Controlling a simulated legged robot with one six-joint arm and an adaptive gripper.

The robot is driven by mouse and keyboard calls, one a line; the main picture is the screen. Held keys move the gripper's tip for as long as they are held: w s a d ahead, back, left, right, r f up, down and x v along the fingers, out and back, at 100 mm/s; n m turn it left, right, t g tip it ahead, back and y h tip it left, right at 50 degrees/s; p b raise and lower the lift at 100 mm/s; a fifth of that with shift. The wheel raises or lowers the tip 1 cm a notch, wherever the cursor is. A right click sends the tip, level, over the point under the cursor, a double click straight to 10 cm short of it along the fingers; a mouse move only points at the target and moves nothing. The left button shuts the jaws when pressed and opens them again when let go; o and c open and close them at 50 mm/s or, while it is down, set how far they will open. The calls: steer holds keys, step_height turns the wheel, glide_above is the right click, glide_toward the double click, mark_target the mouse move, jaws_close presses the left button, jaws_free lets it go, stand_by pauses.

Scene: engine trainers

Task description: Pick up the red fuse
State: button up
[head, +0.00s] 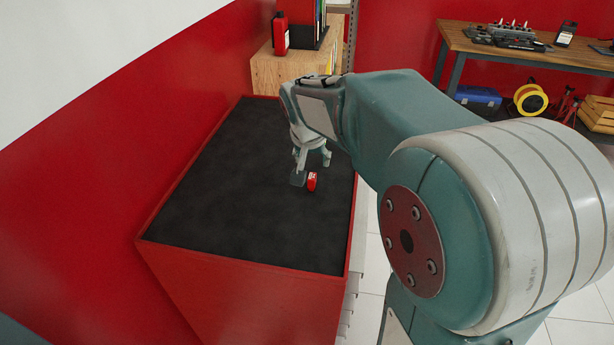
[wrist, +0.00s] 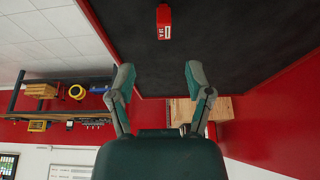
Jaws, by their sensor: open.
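The red fuse (head: 312,182) lies on the black top of the red cabinet (head: 260,200), a small red block with white markings. It also shows in the wrist view (wrist: 164,22), near the top edge, with white lettering on it. My gripper (head: 313,172) is above the cabinet top, pointing down, right by the fuse in the head view. In the wrist view my gripper (wrist: 157,76) has its two fingers spread wide with nothing between them. The fuse lies beyond the fingertips there, roughly in line with the gap. I cannot tell the exact height of the fingertips above the surface.
The cabinet top has a raised red rim (head: 245,262) and is otherwise bare. A wooden cabinet (head: 280,72) with a red bottle (head: 280,34) stands behind it. A workbench (head: 520,50) with tools is at the back right. A red wall is on the left.

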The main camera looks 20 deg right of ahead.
mark_target(312, 176)
steer(key=x, duration=1.1)
steer(key=shift+w+a, duration=0.2)
steer(key=shift+w, duration=0.05)
steer(key=c, duration=0.9)
